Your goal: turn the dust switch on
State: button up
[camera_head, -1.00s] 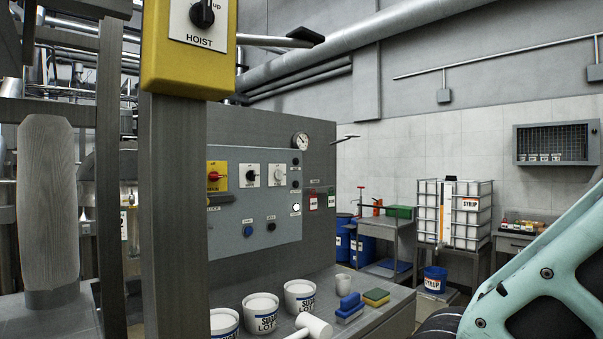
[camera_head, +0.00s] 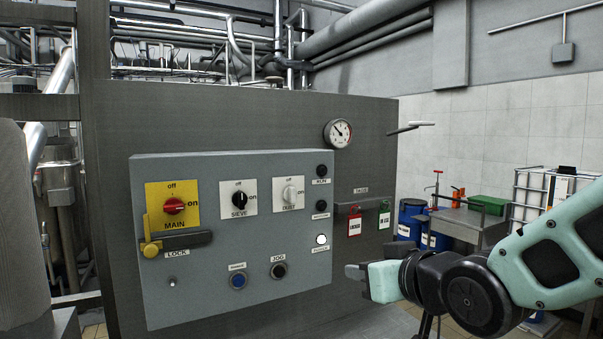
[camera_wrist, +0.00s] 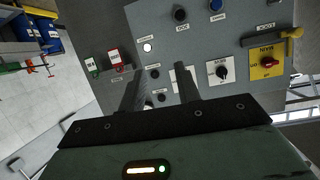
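The dust switch (camera_head: 290,194) is a pale knob on a white plate, right of the sieve switch on the grey control panel (camera_head: 190,300). Its plate has "off" above and "on" to the right; the knob looks roughly upright, but its exact setting is too small to tell. My gripper (camera_head: 358,273) is to the lower right of the panel, apart from the switch. In the wrist view my gripper (camera_wrist: 160,82) has its two fingers spread with nothing between them. There the dust switch plate (camera_wrist: 173,77) is mostly hidden behind one finger.
The red main switch (camera_head: 174,206) and black sieve switch (camera_head: 239,199) sit left of the dust switch. A lock bar (camera_head: 185,241) sticks out below them. Red and green tags (camera_head: 355,225) hang right of the panel. A gauge (camera_head: 338,133) is above.

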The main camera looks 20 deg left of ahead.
aim_at(294, 190)
jog(key=w+a+r+n+t+y+p, duration=0.1)
jog(key=w+a+r+t+y+p, duration=0.2)
jog(key=a+r, duration=0.45)
jog(key=shift+g+y, duration=0.4)
jog(key=shift+g, duration=0.2)
jog(key=p+x, duration=0.2)
jog(key=x, duration=0.3)
jog(key=r+p+x, duration=0.1)
jog(key=p+x, duration=0.2)
jog(key=x, duration=0.2)
jog(key=p+x, duration=0.3)
jog(key=x, duration=0.2)
jog(key=shift+w+d+r, duration=0.2)
jog(key=shift+w, duration=0.2)
grip_shut()
